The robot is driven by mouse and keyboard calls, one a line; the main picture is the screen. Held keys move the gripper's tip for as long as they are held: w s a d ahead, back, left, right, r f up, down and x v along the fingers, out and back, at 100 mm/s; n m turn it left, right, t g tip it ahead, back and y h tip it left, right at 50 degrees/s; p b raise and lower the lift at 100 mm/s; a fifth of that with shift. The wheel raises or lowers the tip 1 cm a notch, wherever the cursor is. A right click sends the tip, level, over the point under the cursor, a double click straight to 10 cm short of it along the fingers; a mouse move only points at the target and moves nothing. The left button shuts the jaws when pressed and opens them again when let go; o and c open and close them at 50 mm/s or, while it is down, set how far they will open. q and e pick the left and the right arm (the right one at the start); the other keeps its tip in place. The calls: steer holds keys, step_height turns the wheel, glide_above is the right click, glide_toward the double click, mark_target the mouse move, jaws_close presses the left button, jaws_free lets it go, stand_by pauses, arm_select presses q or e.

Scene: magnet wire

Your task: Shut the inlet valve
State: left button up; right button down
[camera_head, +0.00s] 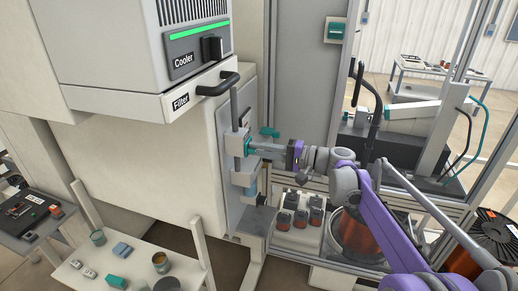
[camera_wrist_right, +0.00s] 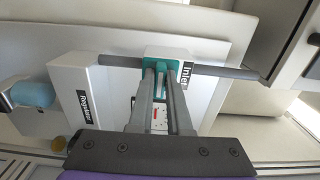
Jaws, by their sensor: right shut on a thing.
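The inlet valve is a white block with a teal handle, on a grey pipe at the side of the cabinet. In the right wrist view, the block (camera_wrist_right: 165,50) carries an "Inlet" label, partly hidden by my fingers. My right gripper (camera_wrist_right: 161,80) is shut on the teal handle (camera_wrist_right: 150,63), with its two fingers side by side over it. In the head view, my right gripper (camera_head: 256,148) reaches the valve block (camera_head: 237,143) from the right. The fingers hide part of the handle, so its exact turn is hard to tell. My left gripper is not in view.
A white regulator block (camera_wrist_right: 78,95) with a blue knob (camera_wrist_right: 33,95) sits on the same pipe. A filter drawer with a black handle (camera_head: 217,85) is above the valve. A bench with small pots (camera_head: 98,238) is at lower left. Copper spools (camera_head: 358,236) stand at lower right.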

steer(key=c, duration=0.9)
jaws_free()
steer(key=shift+o, duration=0.2)
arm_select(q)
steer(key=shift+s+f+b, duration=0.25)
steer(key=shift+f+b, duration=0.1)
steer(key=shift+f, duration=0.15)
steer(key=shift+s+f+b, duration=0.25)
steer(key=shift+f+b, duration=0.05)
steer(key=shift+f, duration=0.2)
arm_select(e)
steer(key=v, duration=1)
steer(key=shift+s+d, duration=0.15)
steer(key=shift+d, duration=0.25)
steer(key=s+a+f+g+h, duration=0.1)
steer(key=s+a+f+h, duration=0.2)
steer(key=s+f+h, duration=0.8)
steer(key=s+d+f+n+h, duration=0.1)
steer(key=s+d+f+h, duration=0.1)
steer(key=s+f, duration=0.3)
steer(key=s+d+f+n+h, duration=0.1)
steer(key=s+d+f, duration=0.3)
steer(key=s, duration=0.5)
steer(key=s+d+f+n+t+h, duration=0.1)
steer(key=s+d+f+h, duration=0.2)
steer(key=s+f, duration=0.3)
steer(key=shift+s+d, duration=0.5)
steer(key=shift+d, duration=0.05)
